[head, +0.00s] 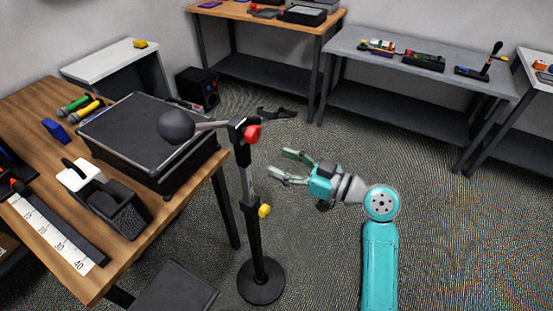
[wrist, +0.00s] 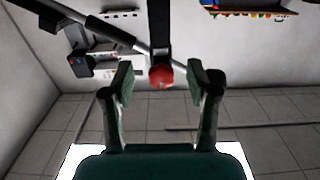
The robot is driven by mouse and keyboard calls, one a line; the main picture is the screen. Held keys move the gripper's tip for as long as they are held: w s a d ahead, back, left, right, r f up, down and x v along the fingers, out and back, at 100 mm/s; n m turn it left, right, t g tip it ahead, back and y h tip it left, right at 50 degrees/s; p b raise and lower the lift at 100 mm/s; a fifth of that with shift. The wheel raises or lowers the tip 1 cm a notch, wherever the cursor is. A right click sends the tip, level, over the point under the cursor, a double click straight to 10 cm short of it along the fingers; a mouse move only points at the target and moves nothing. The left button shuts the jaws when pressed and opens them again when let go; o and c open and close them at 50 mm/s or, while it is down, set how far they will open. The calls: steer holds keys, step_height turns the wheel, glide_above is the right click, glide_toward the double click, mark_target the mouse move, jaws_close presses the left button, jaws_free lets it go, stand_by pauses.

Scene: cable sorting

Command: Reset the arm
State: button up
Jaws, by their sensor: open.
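My gripper (head: 283,167) is at the end of my teal arm, right of the middle in the head view, held in the air over the carpet. Its two fingers are spread apart with nothing between them. In the wrist view my gripper (wrist: 160,85) also shows open and empty. A black stand (head: 252,200) with a round base, a red knob (head: 252,134) and a yellow knob (head: 264,211) stands just left of my gripper, apart from it. The red knob (wrist: 161,77) appears beyond and between the fingers in the wrist view.
A grey bench (head: 400,75) with small items stands at the back. The carpet between my arm and the back bench is mostly clear.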

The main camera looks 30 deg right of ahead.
stand_by(0.4)
steer(key=s+a+f+m+h, duration=0.2)
steer(key=s+f+m+h, duration=0.7)
steer(key=s+f, duration=0.8)
steer(key=s+r+n, duration=0.1)
steer(key=s, duration=0.9)
steer(key=s+a+r+h, duration=0.1)
steer(key=s+r, duration=0.1)
steer(key=s, duration=0.9)
steer(key=shift+s+a+n+h, duration=0.15)
steer(key=shift+a+n+h, duration=0.15)
steer(key=shift+n, duration=0.1)
steer(key=shift+f, duration=0.1)
